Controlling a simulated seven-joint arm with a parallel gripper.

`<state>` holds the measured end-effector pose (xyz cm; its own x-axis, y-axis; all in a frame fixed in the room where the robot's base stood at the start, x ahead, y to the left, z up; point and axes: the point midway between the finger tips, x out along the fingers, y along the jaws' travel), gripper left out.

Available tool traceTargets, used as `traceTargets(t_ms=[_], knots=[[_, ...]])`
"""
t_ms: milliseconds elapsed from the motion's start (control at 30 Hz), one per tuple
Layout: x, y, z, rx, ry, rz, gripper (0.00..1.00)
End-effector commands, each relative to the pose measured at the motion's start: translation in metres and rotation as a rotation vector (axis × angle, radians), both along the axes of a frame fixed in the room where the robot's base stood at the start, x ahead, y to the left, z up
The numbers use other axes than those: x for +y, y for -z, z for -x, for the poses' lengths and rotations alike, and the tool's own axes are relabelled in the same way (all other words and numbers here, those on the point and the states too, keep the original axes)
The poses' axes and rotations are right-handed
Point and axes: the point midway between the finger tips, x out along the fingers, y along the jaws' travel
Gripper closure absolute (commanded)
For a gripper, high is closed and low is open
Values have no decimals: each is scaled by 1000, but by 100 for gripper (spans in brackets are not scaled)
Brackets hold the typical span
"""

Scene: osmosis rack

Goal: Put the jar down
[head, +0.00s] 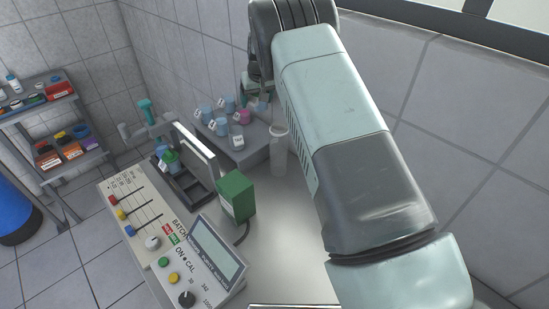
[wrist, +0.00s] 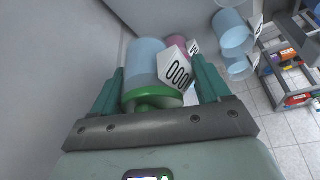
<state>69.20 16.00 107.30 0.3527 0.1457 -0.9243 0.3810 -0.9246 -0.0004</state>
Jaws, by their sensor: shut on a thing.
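My gripper (wrist: 160,78) is shut on a jar (wrist: 147,62) with a pale blue body and a green lid (wrist: 150,98). One teal finger lies on each side of it, and the lid faces the wrist camera. A white tag (wrist: 178,76) with black digits hangs at the jar's right side. In the head view my gripper (head: 257,92) is small and partly hidden by my arm, above the right end of the grey stepped rack (head: 252,146). The held jar is hard to make out there, and I cannot tell whether its base touches anything.
Several tagged blue jars (head: 222,126) and a pink jar (head: 243,117) stand on the rack. A clear bottle (head: 279,150) stands right of it. A black frame (head: 186,186), green box (head: 237,196) and control panel (head: 190,262) lie nearer. The white bench (head: 285,235) has bare room.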

Motion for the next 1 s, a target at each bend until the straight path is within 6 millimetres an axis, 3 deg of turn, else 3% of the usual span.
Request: traceTargets(t_ms=[367, 667, 867, 1000], knots=[[0, -51, -1, -5, 0, -1, 54], [-21, -52, 16, 6, 30, -9, 54], [-41, -52, 42, 12, 55, -18, 54], [-58, -53, 76, 15, 66, -25, 54]])
